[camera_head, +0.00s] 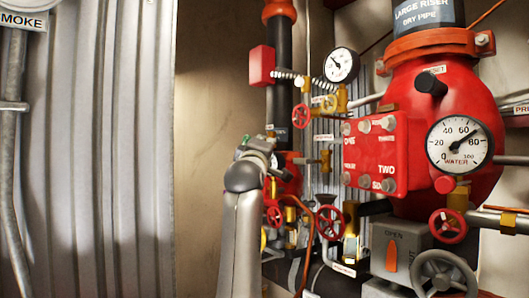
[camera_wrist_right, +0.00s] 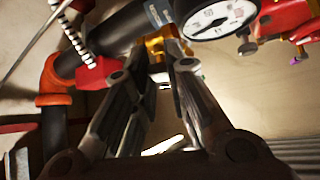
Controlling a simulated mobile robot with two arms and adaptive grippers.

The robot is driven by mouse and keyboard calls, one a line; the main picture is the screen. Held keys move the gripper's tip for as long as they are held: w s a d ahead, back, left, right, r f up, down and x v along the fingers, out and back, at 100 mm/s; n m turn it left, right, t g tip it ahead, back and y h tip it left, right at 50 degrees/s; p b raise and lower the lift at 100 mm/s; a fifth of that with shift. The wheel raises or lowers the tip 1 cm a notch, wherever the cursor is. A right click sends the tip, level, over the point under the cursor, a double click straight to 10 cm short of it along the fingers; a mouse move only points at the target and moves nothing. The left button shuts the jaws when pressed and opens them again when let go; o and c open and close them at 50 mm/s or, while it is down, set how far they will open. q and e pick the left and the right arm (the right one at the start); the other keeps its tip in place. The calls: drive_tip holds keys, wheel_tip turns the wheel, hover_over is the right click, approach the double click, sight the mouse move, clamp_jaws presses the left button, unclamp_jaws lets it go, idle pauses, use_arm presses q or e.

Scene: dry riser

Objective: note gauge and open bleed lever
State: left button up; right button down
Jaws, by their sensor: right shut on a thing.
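The large water gauge (camera_head: 459,144) on the red valve body has its needle toward the upper right, between 60 and 80. A smaller white gauge (camera_head: 340,65) stands above brass fittings, its needle toward the upper left; a white gauge (camera_wrist_right: 218,14) is cut off by the top edge in the right wrist view. My right arm rises from the bottom in the head view; its fingers are hidden there. In the right wrist view my right gripper (camera_wrist_right: 170,62) is shut on a brass-coloured fitting (camera_wrist_right: 155,46). I cannot tell whether this is the bleed lever. My left gripper is out of view.
Red handwheels (camera_head: 447,226), a grey handwheel (camera_head: 442,274) and a grey box with an orange lever (camera_head: 391,254) crowd the right. A black pipe (camera_head: 279,100) and red box (camera_head: 262,65) stand behind my arm. Corrugated metal (camera_head: 110,150) lines the left; bare wall lies between.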

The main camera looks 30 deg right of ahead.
drive_tip(key=shift+w+a+f+m+g+h+p, duration=0.1)
drive_tip(key=shift+w+f+m+g+h+p, duration=0.6)
drive_tip(key=shift+m+g+h, duration=1.8)
drive_tip(key=shift+w+d+f+m+g+h+p, duration=0.1)
drive_tip(key=shift+w+f+m+g+h+p, duration=0.7)
drive_tip(key=shift+m, duration=3.1)
drive_tip(key=shift+w+a+f+m+g+h+p, duration=0.15)
drive_tip(key=shift+w+m+g+h+p, duration=0.45)
drive_tip(key=shift+m+g+h, duration=1.7)
drive_tip(key=shift+s+f+m+t+h+p, duration=0.1)
drive_tip(key=shift+s+m+t+h+p, duration=0.1)
drive_tip(key=shift+m, duration=0.35)
drive_tip(key=shift+s+m+t+h+p, duration=0.1)
drive_tip(key=shift+m+t, duration=0.1)
drive_tip(key=shift+m, duration=0.35)
drive_tip(key=c, duration=1.4)
unclamp_jaws()
drive_tip(key=shift+c, duration=0.2)
drive_tip(key=shift+r, duration=0.2)
